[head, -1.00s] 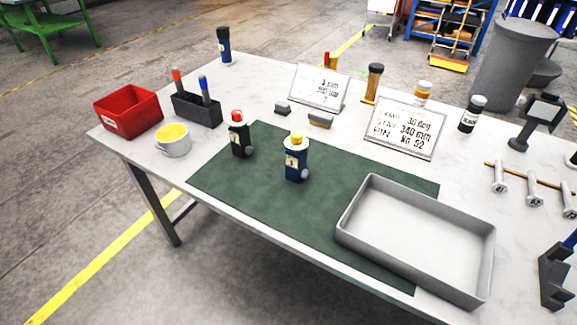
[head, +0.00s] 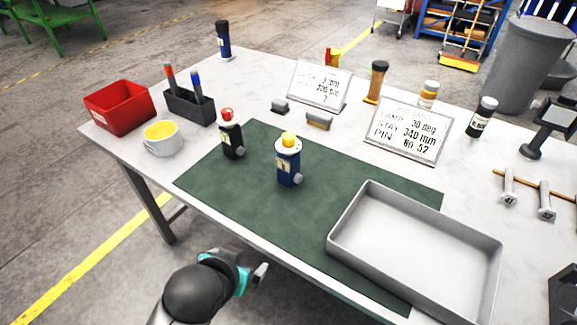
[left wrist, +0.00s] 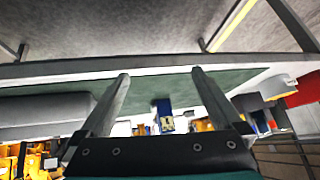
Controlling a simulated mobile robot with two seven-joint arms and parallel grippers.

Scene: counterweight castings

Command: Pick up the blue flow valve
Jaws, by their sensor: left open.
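The blue flow valve (head: 288,172) stands upright on the green mat (head: 240,192), with a yellow cap and a pale label. My left gripper (head: 259,275) is in front of the table's near edge, low and apart from the valve. In the left wrist view the open fingers (left wrist: 161,77) spread with nothing between their tips. The valve (left wrist: 164,108) shows beyond them, small and upside down. My right gripper is not in view.
A black valve with a red cap (head: 232,142) stands left of the blue one. A grey tray (head: 388,273) covers the mat's right end. The mat's front left is clear.

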